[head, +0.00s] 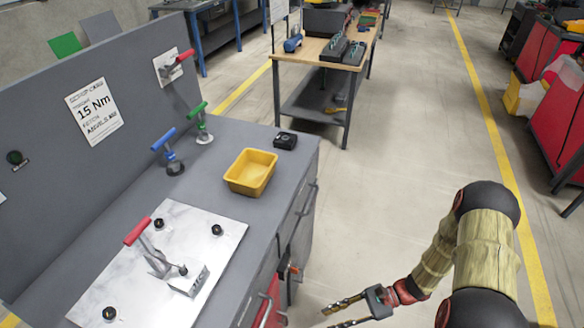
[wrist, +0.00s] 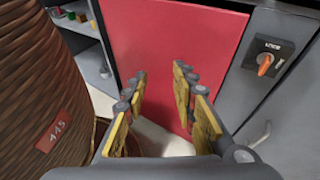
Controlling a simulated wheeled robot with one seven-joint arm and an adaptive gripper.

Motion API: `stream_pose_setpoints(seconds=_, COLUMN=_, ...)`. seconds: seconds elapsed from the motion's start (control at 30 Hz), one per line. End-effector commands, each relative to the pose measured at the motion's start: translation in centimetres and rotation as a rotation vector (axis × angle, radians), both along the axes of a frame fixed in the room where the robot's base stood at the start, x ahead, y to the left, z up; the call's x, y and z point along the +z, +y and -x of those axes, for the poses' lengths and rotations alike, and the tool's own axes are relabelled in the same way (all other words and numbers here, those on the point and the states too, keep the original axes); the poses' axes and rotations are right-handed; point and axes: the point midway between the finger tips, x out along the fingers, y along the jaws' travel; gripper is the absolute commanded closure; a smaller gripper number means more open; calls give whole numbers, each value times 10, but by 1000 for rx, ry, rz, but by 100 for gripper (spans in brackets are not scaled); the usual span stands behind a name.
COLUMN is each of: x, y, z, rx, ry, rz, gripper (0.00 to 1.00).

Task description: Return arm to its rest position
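My gripper (head: 332,314) is at the bottom of the head view, to the right of the grey workbench (head: 262,215), beyond its front edge. It is empty and its two fingers are spread apart. The wrist view also shows the gripper (wrist: 160,88), with a clear gap between its yellow-padded fingers. My arm reaches in from the lower right, bent, over the floor. In the wrist view the fingers point towards a red cabinet panel (wrist: 175,45), and nothing is between them.
The bench holds a yellow bin (head: 250,172), a metal plate with a red-handled clamp (head: 150,250), and blue-handled (head: 168,150) and green-handled (head: 201,120) clamps. An orange rotary switch (wrist: 265,63) is right of the red panel. Floor (head: 400,150) beyond my arm is open.

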Motion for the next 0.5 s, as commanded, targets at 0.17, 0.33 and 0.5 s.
stream_pose_setpoints(seconds=0.17, x=51, y=-25, z=11, rx=216, ry=-144, rz=158, gripper=73)
stream_pose_setpoints(seconds=0.33, x=99, y=-49, z=17, rx=410, ry=-300, rz=319, gripper=73)
stream_pose_setpoints(seconds=0.5, x=149, y=-70, z=18, rx=578, ry=-462, rz=480, gripper=73)
